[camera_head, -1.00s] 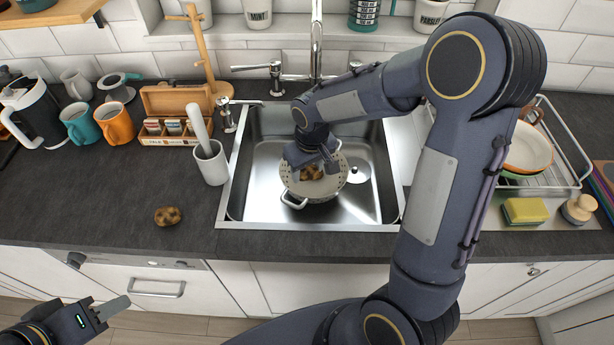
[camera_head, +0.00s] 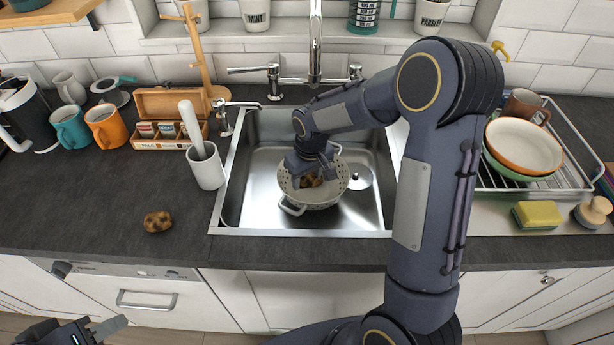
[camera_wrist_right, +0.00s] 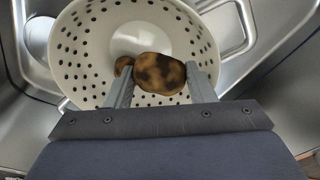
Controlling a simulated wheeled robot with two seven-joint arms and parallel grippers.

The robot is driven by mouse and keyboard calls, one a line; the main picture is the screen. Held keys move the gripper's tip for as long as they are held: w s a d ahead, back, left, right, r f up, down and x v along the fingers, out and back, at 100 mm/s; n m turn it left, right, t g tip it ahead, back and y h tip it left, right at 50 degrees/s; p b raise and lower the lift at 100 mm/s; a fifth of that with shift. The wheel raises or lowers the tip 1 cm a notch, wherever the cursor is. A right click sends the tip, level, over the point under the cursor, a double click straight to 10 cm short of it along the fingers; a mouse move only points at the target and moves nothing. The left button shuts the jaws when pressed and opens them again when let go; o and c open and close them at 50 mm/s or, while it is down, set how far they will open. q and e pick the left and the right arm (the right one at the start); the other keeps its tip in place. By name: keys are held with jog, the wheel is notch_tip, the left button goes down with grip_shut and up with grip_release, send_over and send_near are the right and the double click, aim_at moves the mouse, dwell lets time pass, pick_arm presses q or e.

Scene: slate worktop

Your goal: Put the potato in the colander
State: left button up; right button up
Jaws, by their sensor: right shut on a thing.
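The white colander (camera_head: 338,187) with holes stands in the steel sink, and it fills much of the right wrist view (camera_wrist_right: 80,50). My right gripper (camera_head: 312,176) reaches down into it. In the right wrist view its fingers (camera_wrist_right: 158,80) are shut on a brown mottled potato (camera_wrist_right: 160,73), inside the colander's rim. A smaller brown piece (camera_wrist_right: 123,65) shows beside the left finger, partly hidden; I cannot tell if it is a separate potato. Another potato (camera_head: 158,221) lies on the worktop left of the sink. My left gripper (camera_head: 108,329) is at the bottom left, partly out of frame and away from everything.
The tap (camera_head: 315,45) rises behind the sink. A white utensil pot (camera_head: 206,168) stands left of the sink, with a wooden box (camera_head: 170,104) and mugs further left. A dish rack with bowls (camera_head: 524,146) and a sponge (camera_head: 538,214) are at the right. The front left worktop is mostly clear.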

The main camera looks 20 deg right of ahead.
jog(key=o, duration=1)
jog(key=shift+o, duration=0.2)
jog(key=shift+r, duration=0.1)
jog(key=r, duration=0.5)
jog(key=s+r, duration=0.1)
jog(key=r, duration=0.1)
jog(key=shift+r, duration=0.3)
jog(key=s+a+r+p, duration=0.2)
jog(key=s+r+p, duration=0.1)
jog(key=r, duration=0.3)
jog(key=shift+s+p, duration=0.3)
jog(key=shift+s, duration=0.4)
